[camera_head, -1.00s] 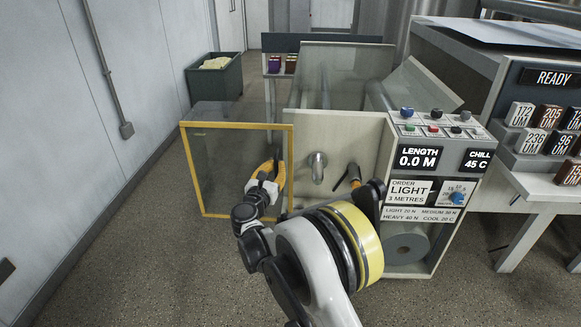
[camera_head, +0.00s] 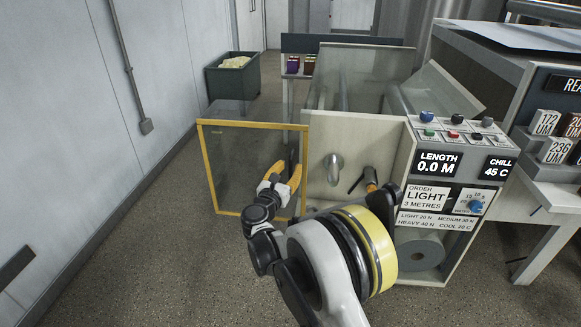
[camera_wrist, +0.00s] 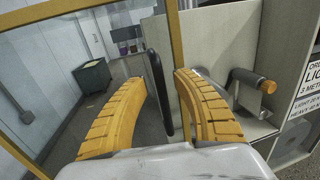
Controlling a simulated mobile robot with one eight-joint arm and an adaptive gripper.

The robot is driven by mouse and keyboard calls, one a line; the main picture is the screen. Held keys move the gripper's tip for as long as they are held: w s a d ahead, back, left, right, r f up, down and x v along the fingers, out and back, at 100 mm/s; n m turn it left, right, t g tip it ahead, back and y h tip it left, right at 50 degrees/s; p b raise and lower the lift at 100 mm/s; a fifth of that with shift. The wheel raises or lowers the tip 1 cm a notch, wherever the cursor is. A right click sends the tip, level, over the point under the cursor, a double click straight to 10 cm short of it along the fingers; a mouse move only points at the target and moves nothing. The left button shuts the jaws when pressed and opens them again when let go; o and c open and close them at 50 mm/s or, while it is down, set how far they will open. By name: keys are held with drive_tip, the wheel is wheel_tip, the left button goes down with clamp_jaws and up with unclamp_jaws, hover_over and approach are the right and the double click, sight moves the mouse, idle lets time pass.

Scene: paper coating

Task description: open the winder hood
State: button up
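The winder hood (camera_head: 203,170) is a clear panel in a yellow frame. It stands swung out to the left of the winder's exposed front (camera_head: 328,135). In the wrist view, its yellow frame post (camera_wrist: 175,32) rises behind my fingers. A black upright handle (camera_wrist: 157,92) sits near that post. My gripper (camera_head: 286,172) is at the hood's right side. In the wrist view, my gripper (camera_wrist: 160,82) has its two orange fingers apart, one on each side of the handle. Gaps show beside the handle; contact with the right finger is hard to judge.
A metal core (camera_head: 334,167) and an orange-tipped part (camera_head: 371,178) show inside the winder. A control panel (camera_head: 455,133) and a paper roll (camera_head: 420,253) are at the right. A dark bin (camera_head: 232,78) stands by the left wall. Floor is clear left of the hood.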

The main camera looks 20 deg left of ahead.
drive_tip(key=s, duration=1.1)
drive_tip(key=shift+d, duration=0.45)
